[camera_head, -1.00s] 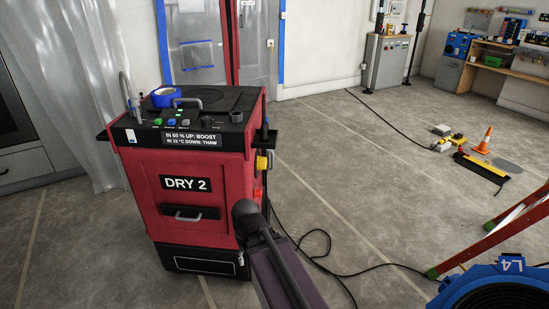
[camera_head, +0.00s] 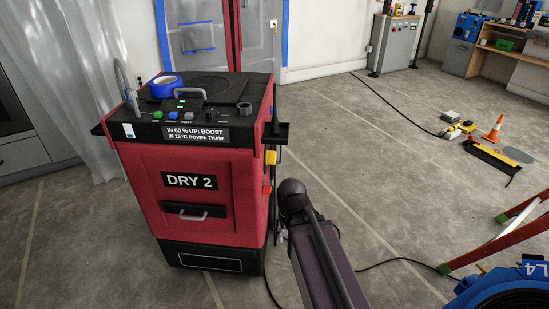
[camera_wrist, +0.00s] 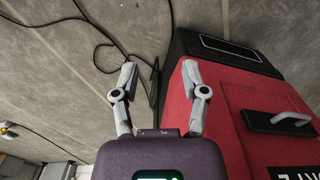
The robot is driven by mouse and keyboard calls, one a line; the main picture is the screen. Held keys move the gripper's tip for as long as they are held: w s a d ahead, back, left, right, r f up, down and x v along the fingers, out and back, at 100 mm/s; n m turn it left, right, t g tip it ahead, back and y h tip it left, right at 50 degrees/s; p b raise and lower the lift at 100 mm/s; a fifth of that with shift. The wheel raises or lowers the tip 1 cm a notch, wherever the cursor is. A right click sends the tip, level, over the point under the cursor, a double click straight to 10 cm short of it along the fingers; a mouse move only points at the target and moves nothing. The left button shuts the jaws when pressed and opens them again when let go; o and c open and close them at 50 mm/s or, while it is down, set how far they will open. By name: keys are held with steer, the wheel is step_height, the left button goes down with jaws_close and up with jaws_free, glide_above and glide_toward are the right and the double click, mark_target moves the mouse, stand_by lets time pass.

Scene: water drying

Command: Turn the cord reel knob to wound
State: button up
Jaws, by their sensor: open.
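The red dryer marked DRY 2 (camera_head: 190,215) stands at left in the head view. A yellow fitting (camera_head: 270,157) and a red fitting (camera_head: 267,189) show on its right side; I cannot tell whether either is the cord reel knob. My gripper (camera_wrist: 160,72) is open and empty in the wrist view, with the floor, a dark cord and the dryer's lower edge beyond its fingers. The dryer's red body (camera_wrist: 235,100) fills the right of that view, close to the right finger. In the head view my arm hides most of the gripper.
A black cord (camera_head: 402,260) runs over the floor right of the dryer. A red and green ladder (camera_head: 495,240) and a blue machine marked L4 (camera_head: 505,290) stand at lower right. An orange cone (camera_head: 494,129) is farther back. The middle floor is mostly clear.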

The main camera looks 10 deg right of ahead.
steer(key=o, duration=0.6)
steer(key=shift+d, duration=0.15)
steer(key=n+t+y+b, duration=0.6)
steer(key=n+y+b, duration=0.4)
steer(key=n+y, duration=1.05)
glide_toward(274, 158)
steer(key=d+n+h, duration=0.1)
steer(key=d+r+n+h, duration=0.1)
steer(key=d, duration=0.1)
steer(key=d+n+h, duration=0.1)
steer(key=shift+w+d+r, duration=0.15)
steer(key=shift+w+r, duration=0.05)
steer(key=shift+r, duration=0.15)
steer(key=x, duration=1.3)
steer(key=shift+a+f, duration=0.35)
steer(key=shift+a, duration=0.1)
